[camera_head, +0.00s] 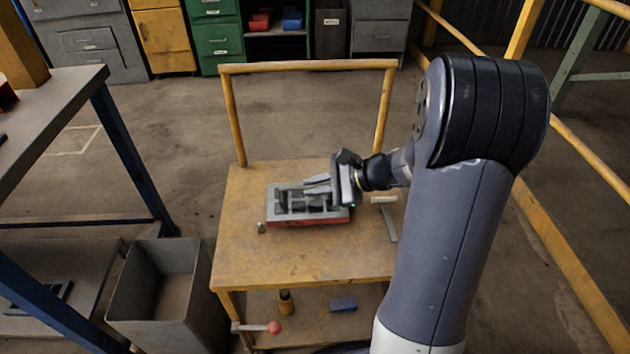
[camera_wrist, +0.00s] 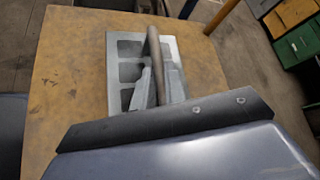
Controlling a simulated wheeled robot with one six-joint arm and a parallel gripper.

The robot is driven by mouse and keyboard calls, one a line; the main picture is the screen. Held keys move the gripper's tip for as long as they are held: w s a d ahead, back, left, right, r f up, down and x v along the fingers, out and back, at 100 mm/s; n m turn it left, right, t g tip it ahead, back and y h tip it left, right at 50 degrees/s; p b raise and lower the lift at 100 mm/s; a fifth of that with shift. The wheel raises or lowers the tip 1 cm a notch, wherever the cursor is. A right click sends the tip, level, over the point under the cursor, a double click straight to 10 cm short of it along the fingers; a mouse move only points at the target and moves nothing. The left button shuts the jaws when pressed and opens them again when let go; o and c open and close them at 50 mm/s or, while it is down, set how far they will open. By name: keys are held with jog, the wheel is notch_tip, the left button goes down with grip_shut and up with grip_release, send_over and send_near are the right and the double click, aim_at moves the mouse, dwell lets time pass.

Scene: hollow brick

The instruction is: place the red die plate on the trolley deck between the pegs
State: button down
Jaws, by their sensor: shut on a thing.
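The die plate (camera_head: 310,217), a grey hollow grid with a red lower edge, is over the middle of the yellow trolley deck (camera_head: 290,260). It looks level and on or just above the deck; I cannot tell which. In the wrist view the die plate (camera_wrist: 120,42) shows its open cells and a brown bar across its top. My gripper (camera_head: 320,184) reaches in from the right and is shut on the die plate at this bar; it also shows in the wrist view (camera_wrist: 153,82). One small peg (camera_head: 261,228) stands just off the plate's front left corner. Other pegs are not clear.
A T-shaped tool (camera_head: 388,216) lies on the deck right of the plate. The trolley's yellow handle rail (camera_head: 305,67) rises behind. A grey bin (camera_head: 160,290) and a workbench (camera_head: 45,110) stand left. The front of the deck is clear.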

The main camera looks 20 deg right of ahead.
aim_at(305, 199)
jog(key=shift+f+b, duration=0.55)
jog(key=shift+f, duration=1.2)
jog(key=shift+f, duration=0.2)
jog(key=c, duration=1.5)
grip_release()
jog(key=shift+o, duration=0.2)
jog(key=shift+r, duration=0.15)
jog(key=shift+s+d+r, duration=0.15)
jog(key=shift+d+r, duration=0.05)
jog(key=shift+d, duration=0.05)
jog(key=p+v, duration=0.2)
jog(key=v, duration=0.9)
jog(key=shift+d, duration=0.15)
